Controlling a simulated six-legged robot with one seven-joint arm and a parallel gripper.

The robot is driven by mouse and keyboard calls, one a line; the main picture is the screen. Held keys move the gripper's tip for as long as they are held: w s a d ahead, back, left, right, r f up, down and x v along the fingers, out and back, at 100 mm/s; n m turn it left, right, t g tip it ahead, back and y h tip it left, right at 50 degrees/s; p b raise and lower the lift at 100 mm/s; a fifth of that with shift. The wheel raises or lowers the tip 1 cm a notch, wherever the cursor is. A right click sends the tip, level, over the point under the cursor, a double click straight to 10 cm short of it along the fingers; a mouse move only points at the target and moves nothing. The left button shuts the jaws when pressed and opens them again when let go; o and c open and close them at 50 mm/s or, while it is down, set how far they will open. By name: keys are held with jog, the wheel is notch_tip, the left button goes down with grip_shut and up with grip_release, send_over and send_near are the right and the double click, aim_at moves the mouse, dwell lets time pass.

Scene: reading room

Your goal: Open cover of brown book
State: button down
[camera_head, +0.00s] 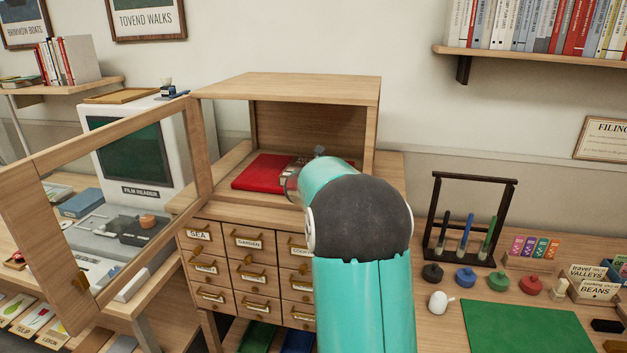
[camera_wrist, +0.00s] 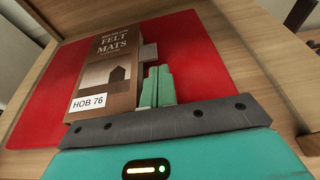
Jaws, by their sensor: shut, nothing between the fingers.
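The brown book (camera_wrist: 112,50) lies in the wrist view with its cover down, titled "Felt Mats", with a white label "HOB 76" near its lower edge. It rests on a red mat (camera_wrist: 215,50), which also shows in the head view (camera_head: 262,172) inside the open wooden cabinet (camera_head: 300,88). A small grey tab (camera_wrist: 149,52) sticks out at the book's right edge. My gripper (camera_wrist: 158,72) is shut and empty, its green fingers beside that edge, close to the tab. Contact cannot be told. In the head view my arm hides most of the book and gripper.
The cabinet's glazed door (camera_head: 110,200) stands swung open to the left. Labelled drawers (camera_head: 248,242) are below the mat. A dark pen rack (camera_head: 470,220) and a green mat (camera_head: 520,327) are on the right. The cabinet's side walls and roof bound the space around my gripper.

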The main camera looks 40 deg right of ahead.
jog(key=shift+w+d+f, duration=0.15)
jog(key=shift+w+d, duration=0.2)
jog(key=shift+w, duration=0.1)
jog(key=shift+r+n, duration=0.3)
jog(key=shift+r, duration=0.05)
